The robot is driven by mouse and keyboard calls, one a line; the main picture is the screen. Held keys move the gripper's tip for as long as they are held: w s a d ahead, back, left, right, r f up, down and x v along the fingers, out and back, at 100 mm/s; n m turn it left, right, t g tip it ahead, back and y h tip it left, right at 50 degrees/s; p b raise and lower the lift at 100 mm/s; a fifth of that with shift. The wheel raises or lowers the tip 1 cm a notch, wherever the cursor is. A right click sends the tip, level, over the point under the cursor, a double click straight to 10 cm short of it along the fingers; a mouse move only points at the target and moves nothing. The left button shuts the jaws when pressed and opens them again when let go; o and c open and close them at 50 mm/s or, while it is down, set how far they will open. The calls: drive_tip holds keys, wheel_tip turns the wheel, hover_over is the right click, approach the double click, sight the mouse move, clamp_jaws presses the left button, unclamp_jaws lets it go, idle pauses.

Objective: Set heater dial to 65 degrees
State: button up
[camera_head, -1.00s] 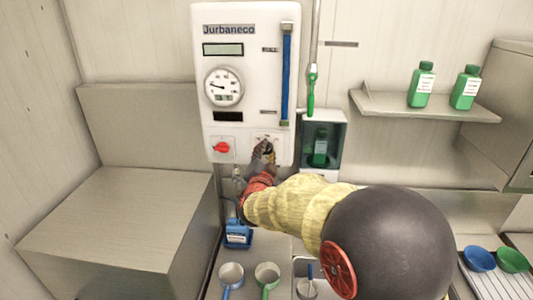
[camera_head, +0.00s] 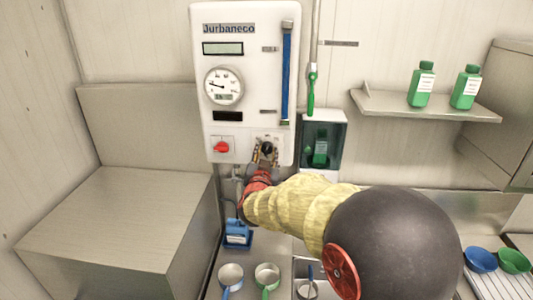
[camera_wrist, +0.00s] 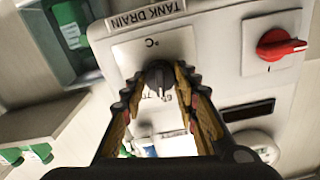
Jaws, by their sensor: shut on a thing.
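The heater dial (camera_head: 267,149) is a dark knob on a white plate low on the right of the control panel. In the wrist view the dial (camera_wrist: 160,76) stands under a "°C" mark, seen upside down. Its scale is mostly hidden, so I cannot read its setting. My gripper (camera_head: 265,152) reaches up to it from below. In the wrist view my gripper (camera_wrist: 159,84) has one ribbed finger on each side of the dial and is shut on it. The white control panel (camera_head: 246,55) carries a gauge (camera_head: 224,87) and a small display.
A red switch (camera_head: 221,147) sits just left of the dial and also shows in the wrist view (camera_wrist: 278,45). A green-handled hose (camera_head: 311,90) and a box with a green bottle (camera_head: 320,150) are to the right. A blue container (camera_head: 237,235) stands below.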

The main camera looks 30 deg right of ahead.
drive_tip(key=shift+n, duration=1)
drive_tip(key=o, duration=1.2)
drive_tip(key=shift+c, duration=0.2)
drive_tip(key=v, duration=1.2)
